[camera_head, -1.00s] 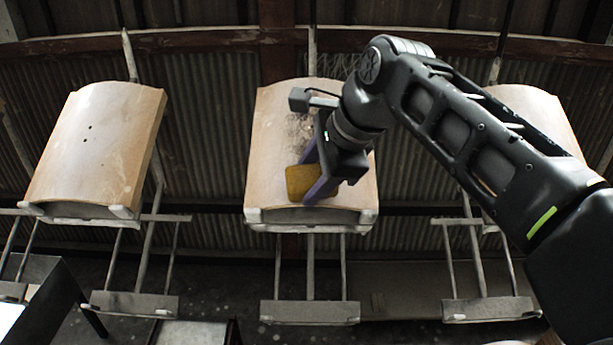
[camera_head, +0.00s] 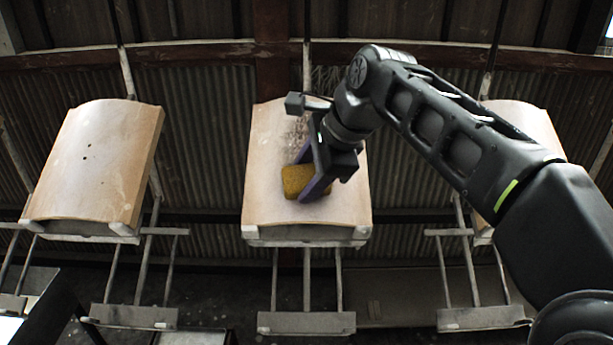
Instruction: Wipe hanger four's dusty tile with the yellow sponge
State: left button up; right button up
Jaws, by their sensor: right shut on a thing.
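The yellow sponge (camera_head: 295,181) is held in my right gripper (camera_head: 308,178), which is shut on it. The sponge is in front of the lower half of the middle tile (camera_head: 262,150); whether it touches the surface I cannot tell. Dark dusty specks show on the upper part of this tile, left of the gripper. The tile rests on a hanger (camera_head: 306,240), and my right arm covers part of its right side. Which hanger is number four I cannot read. My left gripper is not in view.
A right tile (camera_head: 528,125) is partly behind my right arm. Empty lower hanger shelves (camera_head: 306,323) hang beneath. A dark table-like object (camera_head: 60,315) stands at lower left.

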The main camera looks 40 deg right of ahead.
jog(key=shift+d, duration=0.1)
jog(key=w+d+r+p, duration=0.1)
jog(key=p, duration=0.1)
jog(key=shift+w+d+r+p, duration=0.25)
jog(key=shift+w+p, duration=0.1)
jog(key=shift+w+d+r+p, duration=0.1)
jog(key=shift+w+d+p, duration=0.2)
jog(key=shift+w, duration=0.1)
jog(key=shift+w+d+r+p, duration=0.15)
jog(key=shift+w+r+p, duration=0.15)
jog(key=shift+p, duration=0.15)
jog(key=shift+w+d+r+p, duration=0.45)
jog(key=shift+w+r+p, duration=0.05)
jog(key=shift+p, duration=0.35)
jog(key=shift+w+d+r+p, duration=0.15)
jog(key=shift+w+d+p, duration=0.2)
jog(key=shift+w+p, duration=0.1)
jog(key=shift+d, duration=0.1)
